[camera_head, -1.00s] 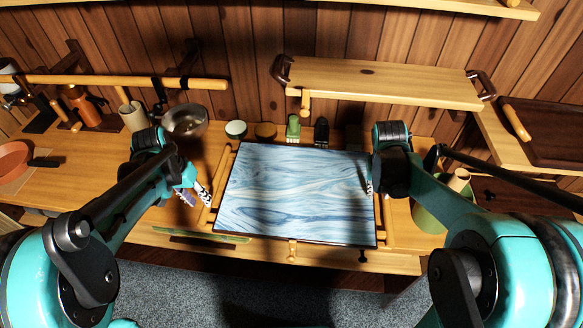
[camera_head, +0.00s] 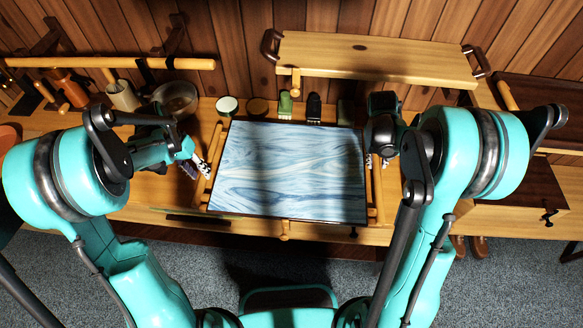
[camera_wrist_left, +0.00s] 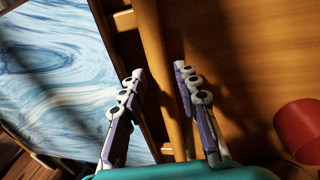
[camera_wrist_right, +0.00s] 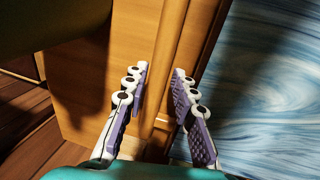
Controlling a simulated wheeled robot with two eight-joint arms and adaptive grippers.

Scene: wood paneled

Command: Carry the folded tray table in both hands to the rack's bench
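The folded tray table (camera_head: 290,170) has a blue-and-white marbled top and wooden rails along its sides. It lies flat on the wooden bench (camera_head: 150,215) below the wall shelf. My left gripper (camera_head: 202,167) is at its left side. In the left wrist view, its fingers (camera_wrist_left: 160,110) stand apart on either side of a wooden rail (camera_wrist_left: 158,50), with gaps visible. My right gripper (camera_head: 376,163) is at the right side. In the right wrist view, its fingers (camera_wrist_right: 160,110) straddle the right rail (camera_wrist_right: 175,60), spread apart; whether one finger touches it is unclear.
Small jars (camera_head: 228,106) and brushes (camera_head: 285,104) stand close behind the tray table. A metal bowl (camera_head: 177,98) and a beige cup (camera_head: 124,96) are at the back left. A wooden shelf (camera_head: 375,60) overhangs behind. Grey carpet (camera_head: 270,260) lies in front.

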